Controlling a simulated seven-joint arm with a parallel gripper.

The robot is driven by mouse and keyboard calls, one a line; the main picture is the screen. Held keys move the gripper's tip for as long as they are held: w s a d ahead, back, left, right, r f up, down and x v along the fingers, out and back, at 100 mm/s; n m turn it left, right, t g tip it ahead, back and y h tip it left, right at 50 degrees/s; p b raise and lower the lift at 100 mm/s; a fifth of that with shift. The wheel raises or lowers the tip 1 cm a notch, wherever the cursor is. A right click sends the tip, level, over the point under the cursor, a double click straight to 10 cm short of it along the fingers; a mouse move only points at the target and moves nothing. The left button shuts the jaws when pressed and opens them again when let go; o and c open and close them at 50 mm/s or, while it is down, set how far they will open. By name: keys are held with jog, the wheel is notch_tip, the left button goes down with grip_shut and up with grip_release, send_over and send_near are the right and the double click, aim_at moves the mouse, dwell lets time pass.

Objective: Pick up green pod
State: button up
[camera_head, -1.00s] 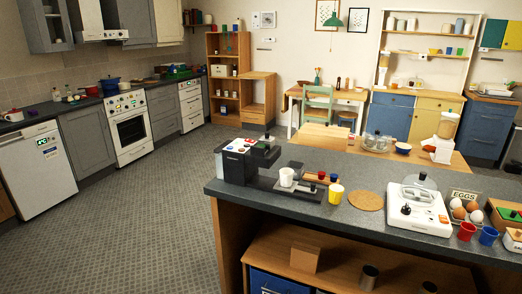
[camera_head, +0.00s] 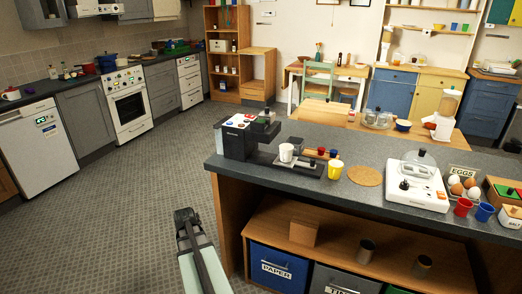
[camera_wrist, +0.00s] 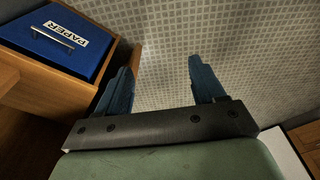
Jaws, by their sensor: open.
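I cannot clearly make out a green pod in either view. Small red and blue pieces (camera_head: 327,153), possibly pods, sit on a wooden rack beside the coffee machine (camera_head: 240,137) on the grey counter. A white cup (camera_head: 286,152) stands on the machine's base. My gripper (camera_head: 184,216) is low in front of the counter, left of the shelf unit and well away from the rack. In the wrist view my gripper (camera_wrist: 162,78) has its two blue fingers apart, with only floor between them.
Below, a blue PAPER bin (camera_head: 279,266) shows, also in the wrist view (camera_wrist: 62,42). The floor at left is clear.

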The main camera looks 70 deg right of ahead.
jog(key=s+d+r+m+t+h, duration=0.1)
jog(key=s+d+r+m+h, duration=0.2)
jog(key=d+r, duration=1.9)
jog(key=s+d+r+m+h, duration=0.15)
jog(key=d+r, duration=0.25)
jog(key=r, duration=0.7)
jog(key=s+d+r+m+h, duration=0.1)
jog(key=s+d+r, duration=0.25)
jog(key=r, duration=0.75)
jog(key=s+d+r+m+h, duration=0.15)
jog(key=d+r, duration=0.25)
jog(key=r, duration=0.7)
jog(key=d+f+m, duration=0.1)
jog(key=f, duration=0.2)
jog(key=s+d+f+g+y, duration=0.1)
jog(key=f, duration=0.2)
jog(key=s+d+f+m+g+y, duration=0.1)
jog(key=f, duration=0.2)
jog(key=shift+s+m, duration=0.1)
jog(key=shift+m, duration=0.2)
jog(key=shift+x, duration=2.55)
jog(key=shift+a, duration=0.2)
jog(key=shift+c, duration=0.5)
